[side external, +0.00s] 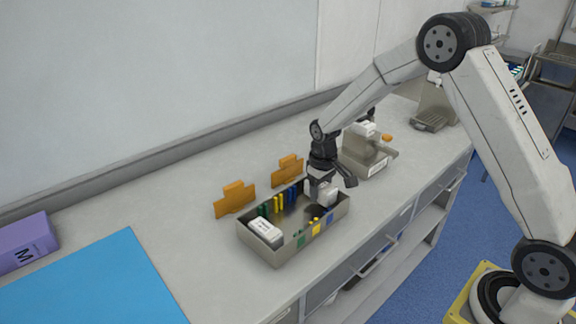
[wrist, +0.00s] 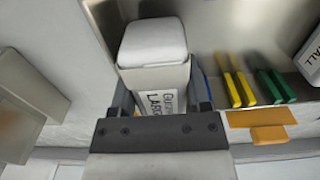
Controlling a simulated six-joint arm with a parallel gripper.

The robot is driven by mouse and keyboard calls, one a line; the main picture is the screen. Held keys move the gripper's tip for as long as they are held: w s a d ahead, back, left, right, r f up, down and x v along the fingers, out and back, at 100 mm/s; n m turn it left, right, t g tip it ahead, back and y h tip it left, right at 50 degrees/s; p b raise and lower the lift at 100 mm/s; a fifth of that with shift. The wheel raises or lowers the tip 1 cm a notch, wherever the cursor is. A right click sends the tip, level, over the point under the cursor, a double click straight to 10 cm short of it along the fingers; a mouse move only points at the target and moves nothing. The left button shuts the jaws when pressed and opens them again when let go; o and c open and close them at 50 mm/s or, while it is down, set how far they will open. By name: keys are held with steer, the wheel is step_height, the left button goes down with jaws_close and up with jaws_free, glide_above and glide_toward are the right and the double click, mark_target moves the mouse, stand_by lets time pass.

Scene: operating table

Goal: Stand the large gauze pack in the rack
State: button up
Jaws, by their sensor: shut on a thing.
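The large gauze pack (wrist: 155,70) is a white block with a label reading gauze and large, partly covered by my gripper. My gripper (wrist: 160,98) is shut on it, one finger on each side. In the side external view the pack (side external: 327,196) hangs below my gripper (side external: 325,180) at the right end of the rack (side external: 256,247), a grey open tray with green, yellow and blue dividers. The pack looks roughly upright, close to the blue dividers. I cannot tell whether its lower end touches the rack floor.
Another white pack (side external: 265,231) lies in the rack's left end. Two orange pieces (side external: 235,199) (side external: 287,171) stand behind the rack. A grey holder (side external: 367,154) is to the right.

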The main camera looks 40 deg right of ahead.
steer(key=shift+s+f, duration=0.15)
steer(key=shift+f, duration=0.7)
steer(key=o, duration=1.3)
steer(key=shift+s, duration=0.1)
steer(key=shift+o, duration=0.2)
steer(key=shift+r, duration=0.65)
steer(key=r, duration=0.8)
steer(key=shift+w, duration=0.25)
steer(key=shift+a, duration=0.1)
